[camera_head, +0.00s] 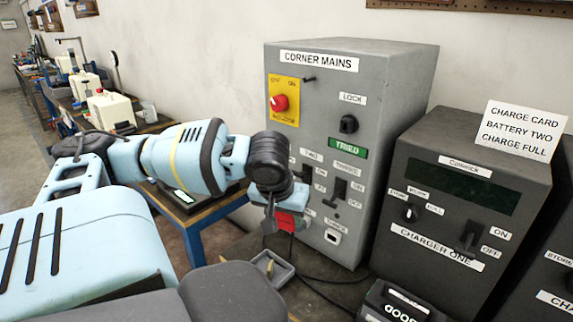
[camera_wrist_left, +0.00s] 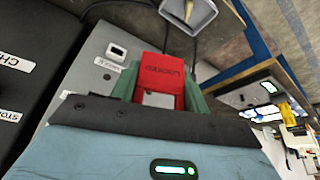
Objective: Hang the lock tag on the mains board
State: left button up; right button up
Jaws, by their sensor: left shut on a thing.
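The mains board (camera_head: 395,85) is a grey cabinet labelled CORNER MAINS. Its front has a red rotary knob (camera_head: 280,102) on a yellow plate, a small dark peg (camera_head: 308,79), a LOCK knob (camera_head: 348,124), a green TRIED label and several switches. My left gripper (camera_head: 286,218) is in front of the board's lower left part and hides some of it. It is shut on the red lock tag (camera_head: 290,221). In the left wrist view the tag (camera_wrist_left: 160,72), with partly legible lettering, sits between the green fingers. My right gripper is not in view.
A dark charger (camera_head: 470,220) labelled CHARGER ONE stands right of the board, with a white charge card (camera_head: 519,130) on top. A small grey tray (camera_head: 283,274) and a dark box (camera_head: 400,303) are below. A blue-framed bench (camera_head: 205,206) is at left.

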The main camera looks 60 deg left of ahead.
pick_arm(q)
jog(key=shift+w+d+f, duration=0.1)
jog(key=shift+d+f, duration=0.05)
jog(key=shift+d, duration=0.15)
jog(key=shift+f, duration=0.2)
